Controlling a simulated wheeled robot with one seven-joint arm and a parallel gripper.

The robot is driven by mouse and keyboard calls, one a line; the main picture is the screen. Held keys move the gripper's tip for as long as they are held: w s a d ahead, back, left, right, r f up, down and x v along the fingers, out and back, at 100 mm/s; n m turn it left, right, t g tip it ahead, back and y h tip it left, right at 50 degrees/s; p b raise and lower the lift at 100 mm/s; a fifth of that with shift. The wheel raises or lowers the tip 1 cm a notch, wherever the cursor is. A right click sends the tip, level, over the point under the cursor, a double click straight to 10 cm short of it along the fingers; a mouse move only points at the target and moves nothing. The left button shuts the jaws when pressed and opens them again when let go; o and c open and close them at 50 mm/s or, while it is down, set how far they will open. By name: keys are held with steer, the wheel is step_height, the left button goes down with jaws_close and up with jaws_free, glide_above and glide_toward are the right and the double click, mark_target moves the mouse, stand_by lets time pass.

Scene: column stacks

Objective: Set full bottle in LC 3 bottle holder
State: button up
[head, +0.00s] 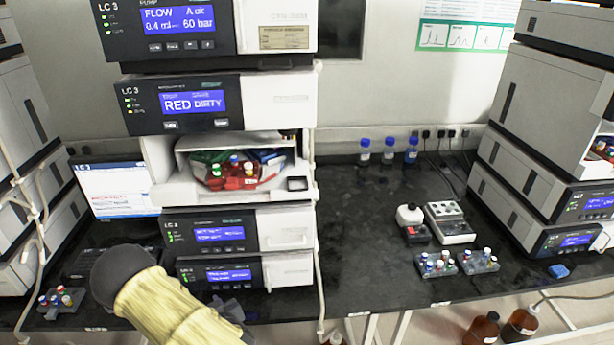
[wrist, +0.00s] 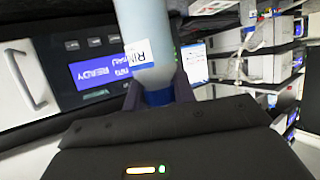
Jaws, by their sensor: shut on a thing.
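My gripper (wrist: 158,94) is shut on a bottle (wrist: 146,45) in the wrist view, its dark fingers on either side of the blue cap. The bottle is pale and translucent, with a white label reading "RIN", partly cut off. Its far end runs out of the picture at the top. In the head view I cannot make out the held bottle. The LC 3 stack (head: 228,103) stands in the middle of the head view, with blue screens and an open module full of coloured vials. A module front with a blue screen (wrist: 100,72) is close behind the bottle in the wrist view. I cannot make out the LC 3 bottle holder.
Blue-capped bottles (head: 388,151) stand at the back of the black bench (head: 350,250). Vial racks (head: 438,265) and small devices (head: 450,222) sit right of centre. Other stacks stand left and right (head: 545,160). Brown bottles (head: 482,331) are on the floor.

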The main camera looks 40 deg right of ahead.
steer(key=s+d+r+m+g+h+p, duration=0.3)
steer(key=d+r+m+h+p, duration=0.3)
steer(key=d+r, duration=0.65)
steer(key=s+d+r+m+g+h+p, duration=0.35)
steer(key=d+r+p, duration=0.4)
steer(key=r, duration=1.05)
steer(key=s+d+r+m+g+h+p, duration=0.2)
steer(key=s+d+r+m+g+p, duration=0.1)
steer(key=s+r+m+p, duration=0.1)
step_height(320, 180, up, 3)
steer(key=shift+s+r+m+h+p, duration=0.2)
steer(key=shift+s+m+h+p, duration=0.15)
steer(key=shift+s+p, duration=0.65)
steer(key=shift+d, duration=0.2)
